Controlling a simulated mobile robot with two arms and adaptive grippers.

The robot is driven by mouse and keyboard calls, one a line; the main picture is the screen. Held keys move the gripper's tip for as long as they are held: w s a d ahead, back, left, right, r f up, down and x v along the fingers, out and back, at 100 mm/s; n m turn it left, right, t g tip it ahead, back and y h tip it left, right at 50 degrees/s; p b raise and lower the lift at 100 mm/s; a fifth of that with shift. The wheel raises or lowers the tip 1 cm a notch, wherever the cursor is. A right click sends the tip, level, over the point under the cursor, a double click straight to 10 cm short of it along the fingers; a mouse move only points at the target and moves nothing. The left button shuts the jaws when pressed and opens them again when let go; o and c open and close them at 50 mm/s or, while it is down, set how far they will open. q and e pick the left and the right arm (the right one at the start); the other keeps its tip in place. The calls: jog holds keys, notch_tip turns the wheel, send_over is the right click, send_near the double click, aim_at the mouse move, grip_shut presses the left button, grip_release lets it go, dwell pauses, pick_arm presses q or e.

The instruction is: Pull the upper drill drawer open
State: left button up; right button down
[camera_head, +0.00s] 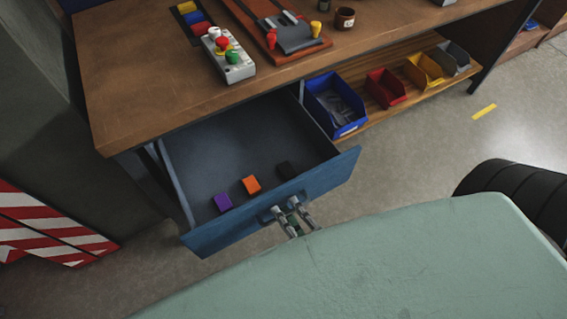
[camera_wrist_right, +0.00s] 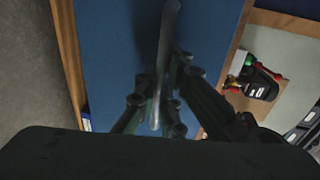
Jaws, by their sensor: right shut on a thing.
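The upper drill drawer (camera_head: 320,185) is blue and stands well open under the workbench. Its inside shows from above, with a purple block (camera_head: 222,202), an orange block (camera_head: 251,184) and a dark block (camera_head: 286,170) near the front. My right gripper (camera_head: 291,212) is at the middle of the drawer front, shut on the drawer handle. In the right wrist view the handle (camera_wrist_right: 168,50) is a grey bar between the fingers (camera_wrist_right: 160,105), in front of the blue drawer front (camera_wrist_right: 115,60). My left gripper is not in view.
The wooden workbench (camera_head: 130,75) holds a control box (camera_head: 235,68) with coloured buttons. Blue (camera_head: 335,105), red (camera_head: 385,89) and yellow (camera_head: 424,70) bins stand on the shelf to the right. A red-and-white striped board (camera_head: 45,225) is at the left.

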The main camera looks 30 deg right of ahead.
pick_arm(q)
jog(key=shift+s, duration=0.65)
pick_arm(e)
jog(key=shift+s, duration=0.1)
jog(key=c, duration=2.1)
grip_release()
jog(key=shift+s, duration=0.1)
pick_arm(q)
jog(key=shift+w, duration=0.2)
pick_arm(e)
jog(key=v, duration=1.2)
